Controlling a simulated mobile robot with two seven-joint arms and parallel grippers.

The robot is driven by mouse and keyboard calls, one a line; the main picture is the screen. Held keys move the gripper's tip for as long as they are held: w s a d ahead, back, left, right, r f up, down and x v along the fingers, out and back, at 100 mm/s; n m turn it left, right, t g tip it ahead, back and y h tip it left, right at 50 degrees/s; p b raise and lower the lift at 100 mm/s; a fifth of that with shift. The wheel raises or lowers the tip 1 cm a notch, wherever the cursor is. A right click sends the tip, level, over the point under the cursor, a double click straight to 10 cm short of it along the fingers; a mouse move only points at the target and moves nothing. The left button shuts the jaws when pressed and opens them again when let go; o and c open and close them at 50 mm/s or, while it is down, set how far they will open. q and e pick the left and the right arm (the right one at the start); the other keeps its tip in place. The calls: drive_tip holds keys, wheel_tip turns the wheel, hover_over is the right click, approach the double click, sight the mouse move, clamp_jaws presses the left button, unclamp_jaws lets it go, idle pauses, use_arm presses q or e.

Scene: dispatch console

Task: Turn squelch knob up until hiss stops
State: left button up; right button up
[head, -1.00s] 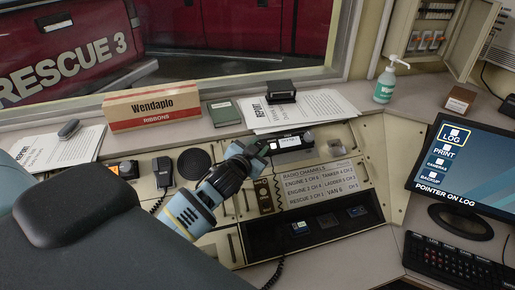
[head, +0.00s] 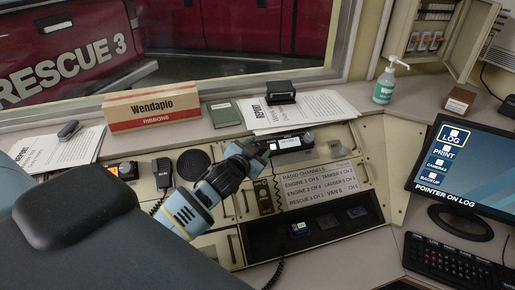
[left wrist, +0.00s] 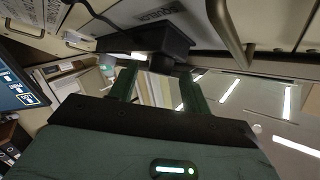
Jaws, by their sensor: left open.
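A black radio unit (head: 291,143) with a lit white display sits on the sloped console panel. My left gripper (head: 259,153) is at its left end, its fingertips close against it in the head view. In the left wrist view the open fingers (left wrist: 159,86) point at the dark unit (left wrist: 150,36), whose lit edge shows by one fingertip. A small dark part (left wrist: 161,63) of it lies between the fingertips; I cannot tell whether this is the squelch knob. In the head view I cannot pick out the knob. Contact is unclear. My right gripper is not in view.
A radio channels card (head: 318,181) lies right of my left gripper, and a handset (head: 162,173) and round speaker (head: 194,164) lie left. A ribbons box (head: 152,107), papers (head: 300,111) and a sanitizer bottle (head: 385,86) stand behind. A monitor (head: 462,170) and keyboard (head: 460,266) are at right.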

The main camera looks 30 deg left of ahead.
use_arm(q)
drive_tip(key=s+r, duration=0.1)
drive_tip(key=s, duration=0.6)
drive_tip(key=shift+s+d+r, duration=0.25)
drive_tip(key=shift+s+d, duration=0.1)
drive_tip(key=shift+d, duration=0.05)
idle(0.3)
